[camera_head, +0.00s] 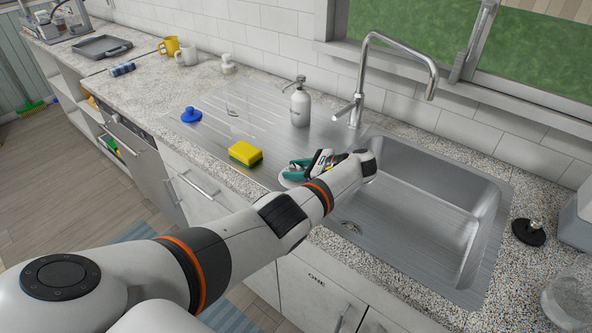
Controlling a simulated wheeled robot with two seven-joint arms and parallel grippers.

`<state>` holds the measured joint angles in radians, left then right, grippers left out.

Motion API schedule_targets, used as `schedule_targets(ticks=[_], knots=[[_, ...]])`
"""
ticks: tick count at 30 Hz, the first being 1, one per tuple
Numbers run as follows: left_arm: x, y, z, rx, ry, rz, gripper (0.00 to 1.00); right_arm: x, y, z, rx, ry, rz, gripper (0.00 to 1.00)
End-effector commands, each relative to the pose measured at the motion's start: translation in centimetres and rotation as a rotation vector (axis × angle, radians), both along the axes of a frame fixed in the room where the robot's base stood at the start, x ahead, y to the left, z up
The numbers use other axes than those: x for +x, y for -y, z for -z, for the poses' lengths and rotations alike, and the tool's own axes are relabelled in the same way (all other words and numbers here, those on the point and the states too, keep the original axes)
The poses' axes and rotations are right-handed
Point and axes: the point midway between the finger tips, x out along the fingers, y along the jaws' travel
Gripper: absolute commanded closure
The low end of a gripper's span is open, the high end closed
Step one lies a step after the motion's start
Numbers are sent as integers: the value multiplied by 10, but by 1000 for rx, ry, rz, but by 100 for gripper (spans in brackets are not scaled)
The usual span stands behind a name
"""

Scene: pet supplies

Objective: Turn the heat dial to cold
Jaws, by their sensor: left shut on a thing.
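My left arm reaches across from the lower left. My left gripper (300,168), with teal on its fingers, is over the sink's drainboard at the left edge of the basin. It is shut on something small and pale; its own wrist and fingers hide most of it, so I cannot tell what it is. I cannot make out a heat dial anywhere in this view. The chrome faucet (363,80) with its side lever stands behind the basin, apart from the gripper. My right gripper is not in view.
A yellow sponge (245,153), a blue knobbed item (191,115) and a soap bottle (300,106) stand around the drainboard. The steel basin (425,205) looks empty. A black stopper-like item (528,232) and a glass jar (568,298) are at right. Mugs (170,46) stand at the back left.

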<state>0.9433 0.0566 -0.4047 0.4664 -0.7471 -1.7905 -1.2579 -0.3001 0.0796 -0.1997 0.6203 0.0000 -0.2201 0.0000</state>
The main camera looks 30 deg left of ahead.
Motion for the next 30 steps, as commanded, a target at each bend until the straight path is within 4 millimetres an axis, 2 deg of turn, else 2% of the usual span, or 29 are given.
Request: schedule_targets(ticks=[3, 4, 7, 8, 16, 20, 30], knots=[[0, -1, -1, 0, 1, -2, 82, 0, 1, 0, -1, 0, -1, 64], [0, -1, -1, 0, 1, -2, 56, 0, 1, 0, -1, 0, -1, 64], [0, -1, -1, 0, 2, -1, 40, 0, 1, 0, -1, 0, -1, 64], [0, -1, 0, 0, 2, -1, 38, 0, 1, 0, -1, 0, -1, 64], [0, 0, 0, -1, 1, 1, 38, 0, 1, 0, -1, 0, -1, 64], [3, 10, -3, -2, 2, 2, 38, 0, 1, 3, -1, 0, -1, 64], [16, 72, -27, -1, 4, 3, 38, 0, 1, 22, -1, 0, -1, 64]])
